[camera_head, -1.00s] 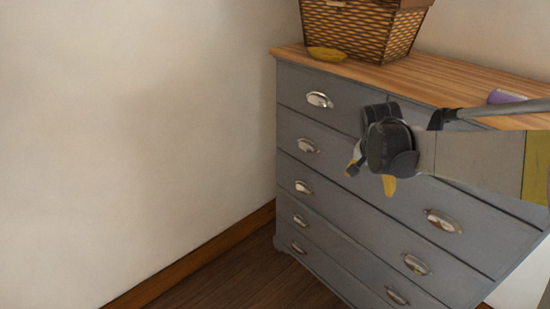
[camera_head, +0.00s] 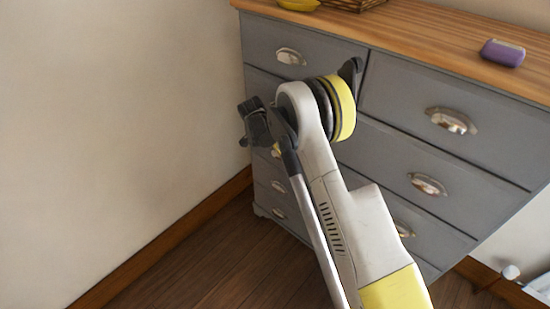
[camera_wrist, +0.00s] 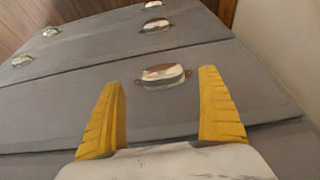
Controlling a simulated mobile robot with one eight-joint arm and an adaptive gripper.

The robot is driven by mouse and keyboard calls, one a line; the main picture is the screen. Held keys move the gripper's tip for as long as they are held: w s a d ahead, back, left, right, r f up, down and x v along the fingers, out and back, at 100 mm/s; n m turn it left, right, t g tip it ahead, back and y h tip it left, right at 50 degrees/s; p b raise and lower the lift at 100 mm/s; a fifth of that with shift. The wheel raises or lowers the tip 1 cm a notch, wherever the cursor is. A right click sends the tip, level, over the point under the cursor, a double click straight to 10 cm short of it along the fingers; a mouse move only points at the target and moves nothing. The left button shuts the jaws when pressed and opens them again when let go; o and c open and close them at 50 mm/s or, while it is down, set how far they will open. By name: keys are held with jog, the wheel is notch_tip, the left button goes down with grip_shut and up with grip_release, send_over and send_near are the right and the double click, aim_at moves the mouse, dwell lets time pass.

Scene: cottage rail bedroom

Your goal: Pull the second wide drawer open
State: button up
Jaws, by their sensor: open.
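The grey dresser has two small drawers on top and wide drawers below. The second wide drawer (camera_head: 437,240) appears shut; my arm hides much of it in the head view. Its right cup handle (camera_head: 404,229) shows beside my arm. My gripper (camera_head: 246,138) is at the dresser's left side, its fingers partly hidden. The wrist view looks at the front upside down, with the floor at top. There my open gripper (camera_wrist: 163,112) has its yellow fingers apart and empty. The drawer's left metal handle (camera_wrist: 163,76) lies between and beyond the fingertips, apparently not gripped.
The wooden dresser top (camera_head: 420,35) holds a yellow object (camera_head: 298,4), a basket at the back and a purple item (camera_head: 502,53). A plain wall (camera_head: 110,120) stands close to the left. Wooden floor (camera_head: 190,265) is clear in front. White items lie at far right.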

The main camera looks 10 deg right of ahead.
aim_at(277, 155)
jog(key=b+x, duration=0.1)
jog(key=x, duration=0.4)
jog(key=shift+b, duration=0.3)
jog(key=shift+c, duration=0.3)
